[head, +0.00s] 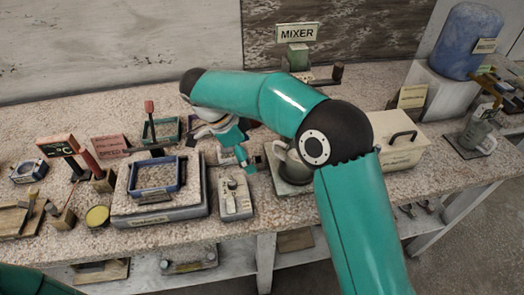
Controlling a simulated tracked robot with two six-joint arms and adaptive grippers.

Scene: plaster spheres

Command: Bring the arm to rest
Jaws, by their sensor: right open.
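My right arm comes in from the lower right and bends over the bench (55,235) in a teal curve. My right gripper (239,158) hangs at the end of it, pointing down, open, with nothing seen between its fingers. It is above the bench, just behind a small grey control box (235,198) with a knob. I cannot tell the exact gap to the bench. Only a teal piece of my left arm shows in the lower left corner, and its gripper is out of view.
Left of the gripper, a blue-rimmed tray (180,178) sits on a grey base (193,213). A metal jug (286,166), partly hidden by my arm, and a cream box (405,152) stand to the right. A MIXER sign (297,33) and a blue barrel (470,40) are behind.

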